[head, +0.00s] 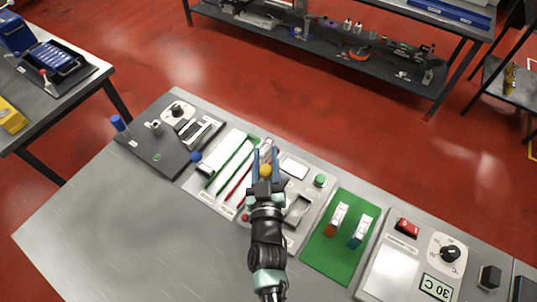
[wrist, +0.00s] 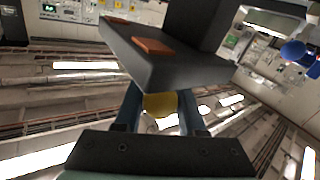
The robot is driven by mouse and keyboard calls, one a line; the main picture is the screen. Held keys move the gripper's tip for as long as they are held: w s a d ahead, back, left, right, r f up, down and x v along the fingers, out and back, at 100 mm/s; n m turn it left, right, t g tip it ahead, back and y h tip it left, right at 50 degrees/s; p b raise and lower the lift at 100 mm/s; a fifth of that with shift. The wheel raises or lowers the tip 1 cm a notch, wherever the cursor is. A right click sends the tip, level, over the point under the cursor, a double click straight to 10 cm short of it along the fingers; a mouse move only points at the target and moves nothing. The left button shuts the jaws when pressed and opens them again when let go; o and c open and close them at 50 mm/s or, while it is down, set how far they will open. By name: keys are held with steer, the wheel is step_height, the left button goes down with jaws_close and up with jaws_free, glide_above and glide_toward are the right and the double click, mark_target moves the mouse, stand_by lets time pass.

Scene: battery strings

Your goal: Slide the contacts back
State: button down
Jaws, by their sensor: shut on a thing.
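My gripper (head: 265,156) is over the middle of the bench, with its two blue fingers closed around a round yellow knob (head: 266,171). The wrist view shows the same yellow knob (wrist: 160,104) between the fingers. Just beyond the fingertips in that view is a dark grey block (wrist: 165,60) with flat orange-brown pads (wrist: 153,46), which look like contacts. How the knob joins the block is hidden. A round blue knob (head: 196,157) stands to the left in the head view, apart from my gripper.
Left of my gripper lie a white and green tray (head: 228,158) and a dark board (head: 152,152) with fittings. To the right are a green button (head: 320,180), a green mat (head: 326,256) with two small blocks, and a panel with a dial (head: 450,253). The front left bench is clear.

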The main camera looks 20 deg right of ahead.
steer(key=shift+w+a+r, duration=0.1)
steer(key=shift+w+a, duration=0.05)
steer(key=shift+a, duration=0.05)
steer(key=c, duration=0.5)
jaws_free()
steer(key=shift+a, duration=0.1)
steer(key=b+v, duration=0.2)
steer(key=v, duration=1.1)
